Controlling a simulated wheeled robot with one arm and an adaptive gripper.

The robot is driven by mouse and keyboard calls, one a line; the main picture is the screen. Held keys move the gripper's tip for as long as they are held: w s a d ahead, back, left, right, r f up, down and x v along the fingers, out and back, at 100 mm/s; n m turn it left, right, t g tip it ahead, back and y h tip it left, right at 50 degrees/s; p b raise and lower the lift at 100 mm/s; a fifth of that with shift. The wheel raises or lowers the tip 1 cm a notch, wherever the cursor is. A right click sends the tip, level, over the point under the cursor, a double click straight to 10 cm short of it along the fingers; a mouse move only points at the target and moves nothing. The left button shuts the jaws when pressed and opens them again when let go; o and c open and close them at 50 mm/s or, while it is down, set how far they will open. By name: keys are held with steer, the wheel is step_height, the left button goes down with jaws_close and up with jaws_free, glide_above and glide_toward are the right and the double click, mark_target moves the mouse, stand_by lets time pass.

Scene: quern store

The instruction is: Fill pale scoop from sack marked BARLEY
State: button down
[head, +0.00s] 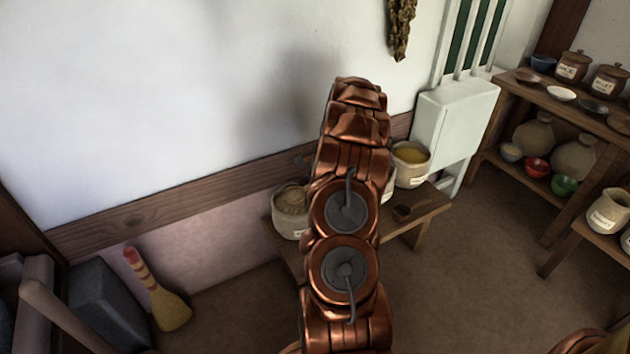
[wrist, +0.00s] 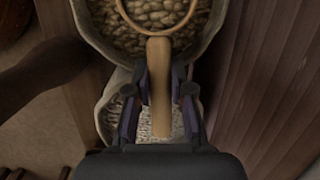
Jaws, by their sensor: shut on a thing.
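My gripper (wrist: 160,82) is shut on the tan wooden handle of a pale scoop (wrist: 158,58) in the wrist view. The scoop's round rim lies over a sack (wrist: 205,42) full of plump tan-brown grain. Similar grain shows inside the rim; I cannot tell whether it lies in the bowl. A second sack (wrist: 106,112) with paler, finer grain is below the gripper. In the head view, my arm hides the gripper and scoop. A sack of brown grain (head: 290,226) stands left of my arm, one of yellow grain (head: 411,177) right. No sack label is readable.
The sacks stand on a low wooden bench (head: 430,208) against the wall. A pale cabinet (head: 455,120) and shelves (head: 570,112) with bowls and jars are at the right. A broom (head: 168,307) leans at the left.

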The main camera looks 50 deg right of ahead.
steer(key=shift+r+g+y+p, duration=0.25)
steer(key=shift+y+p, duration=0.35)
steer(key=shift+p, duration=0.65)
steer(key=shift+g+y, duration=0.25)
steer(key=shift+y, duration=0.25)
steer(key=shift+r+p, duration=1.7)
steer(key=shift+r, duration=0.8)
